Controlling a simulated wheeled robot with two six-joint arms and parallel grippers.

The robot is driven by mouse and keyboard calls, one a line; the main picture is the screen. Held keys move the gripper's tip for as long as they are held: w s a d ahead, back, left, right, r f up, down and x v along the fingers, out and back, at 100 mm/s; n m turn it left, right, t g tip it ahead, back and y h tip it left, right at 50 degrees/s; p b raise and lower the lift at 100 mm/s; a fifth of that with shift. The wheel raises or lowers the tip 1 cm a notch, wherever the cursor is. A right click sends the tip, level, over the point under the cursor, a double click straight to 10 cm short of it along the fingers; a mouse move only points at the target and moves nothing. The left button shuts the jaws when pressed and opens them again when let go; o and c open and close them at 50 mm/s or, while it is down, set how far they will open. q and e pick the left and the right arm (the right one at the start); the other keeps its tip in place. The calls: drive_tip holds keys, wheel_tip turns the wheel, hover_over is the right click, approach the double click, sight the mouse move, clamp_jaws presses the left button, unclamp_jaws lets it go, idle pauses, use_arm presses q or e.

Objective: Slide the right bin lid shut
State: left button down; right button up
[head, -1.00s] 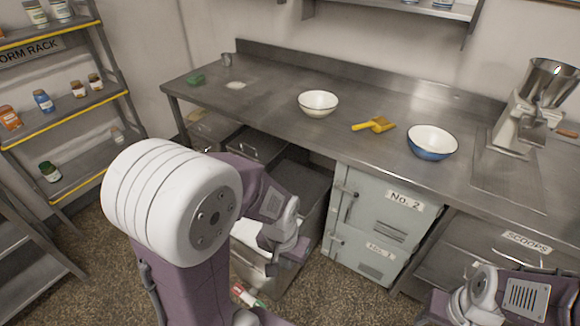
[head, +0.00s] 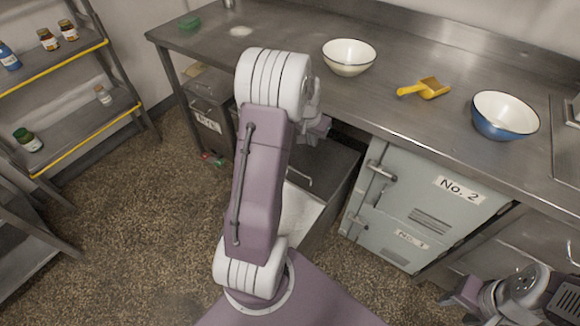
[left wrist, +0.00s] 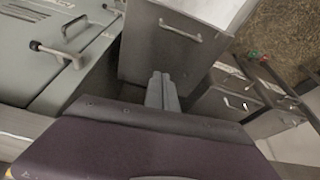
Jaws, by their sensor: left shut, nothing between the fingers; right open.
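The right bin (head: 335,205) stands under the steel counter, left of the grey-green cabinet. Its metal lid (head: 325,160) has a bar handle and sits back under the counter. White contents (head: 300,215) show uncovered at the bin's front. In the left wrist view the lid (left wrist: 165,55) and its handle (left wrist: 181,31) are seen from behind. My left gripper (left wrist: 160,82) is shut and empty at the lid's rear edge. I cannot tell whether it touches. In the head view my left arm partly hides the bin. My right gripper (head: 462,293) is open at the lower right.
The RYE bin (head: 207,122) stands left of the right bin. The cabinet (head: 420,205) with latches is close on its right. The counter (head: 285,50) overhangs above, with bowls and a yellow scoop (head: 425,88). A small red-and-green item (head: 212,160) lies by the RYE bin. Floor is clear at left.

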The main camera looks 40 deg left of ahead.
use_arm(q)
drive_tip(key=a+f+n+b, duration=0.2)
drive_tip(key=a+f+b, duration=0.1)
drive_tip(key=a+f, duration=0.6)
drive_tip(key=shift+y, duration=0.3)
drive_tip(key=x, duration=0.2)
drive_tip(key=b+x, duration=0.1)
drive_tip(key=x, duration=0.2)
drive_tip(key=a+b+x, duration=0.1)
drive_tip(key=x, duration=0.2)
drive_tip(key=s, duration=0.1)
drive_tip(key=s+d+b, duration=0.1)
drive_tip(key=s, duration=0.1)
drive_tip(key=shift+d+f, duration=0.1)
drive_tip(key=shift+f, duration=0.05)
drive_tip(key=shift+s+d, duration=0.15)
drive_tip(key=shift+s, duration=0.15)
use_arm(e)
wheel_tip(320, 180, down, 8)
drive_tip(key=shift+s+r, duration=0.1)
